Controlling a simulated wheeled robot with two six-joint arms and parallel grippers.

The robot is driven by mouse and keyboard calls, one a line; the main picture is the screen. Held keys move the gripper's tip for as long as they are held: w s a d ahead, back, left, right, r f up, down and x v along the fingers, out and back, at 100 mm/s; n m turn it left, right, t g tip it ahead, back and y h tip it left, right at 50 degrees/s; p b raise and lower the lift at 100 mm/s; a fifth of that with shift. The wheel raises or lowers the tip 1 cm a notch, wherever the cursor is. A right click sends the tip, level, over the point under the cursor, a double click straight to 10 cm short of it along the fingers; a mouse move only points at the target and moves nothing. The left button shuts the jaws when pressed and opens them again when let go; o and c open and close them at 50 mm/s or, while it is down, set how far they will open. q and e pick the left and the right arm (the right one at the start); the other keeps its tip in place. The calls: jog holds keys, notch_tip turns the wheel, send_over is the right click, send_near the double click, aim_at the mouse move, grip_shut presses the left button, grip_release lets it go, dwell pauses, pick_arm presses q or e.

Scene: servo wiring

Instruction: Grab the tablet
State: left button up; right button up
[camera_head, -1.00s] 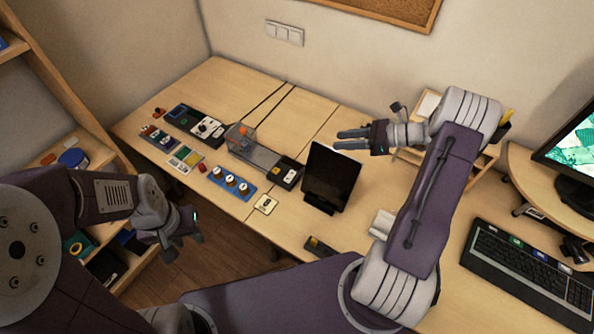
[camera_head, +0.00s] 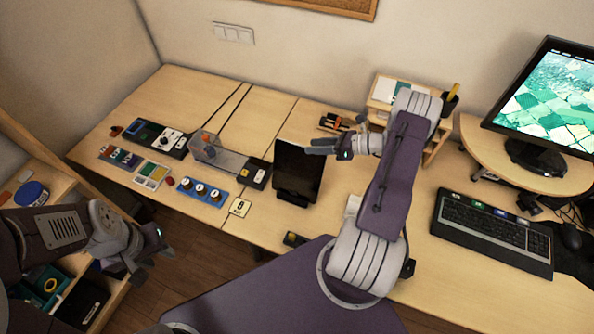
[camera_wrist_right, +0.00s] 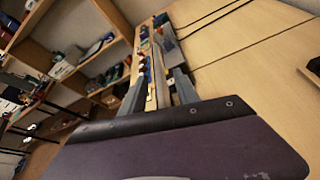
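The tablet (camera_head: 298,170) is dark and stands upright, leaning back on a stand on the desk, in the middle of the head view.
A keyboard (camera_head: 492,229) and a monitor (camera_head: 545,105) are at the right. A blue block with several round knobs (camera_head: 202,192) and a grey device with a clear box (camera_head: 228,160) lie left of the tablet. A wooden organizer (camera_head: 437,148) stands behind my right arm.

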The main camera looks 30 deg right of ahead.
aim_at(304, 146)
jog(key=shift+w+a+f+p, duration=0.15)
jog(key=shift+w+a+p, duration=0.1)
jog(key=shift+w+a, duration=0.3)
jog(key=shift+w+a+f+p, duration=0.1)
jog(key=shift+w+a+p, duration=0.2)
jog(key=shift+a, duration=0.4)
jog(key=shift+w+a+f, duration=0.25)
jog(key=shift+w+f, duration=0.05)
jog(key=shift+w, duration=0.1)
grip_shut()
jog(key=shift+r, duration=0.1)
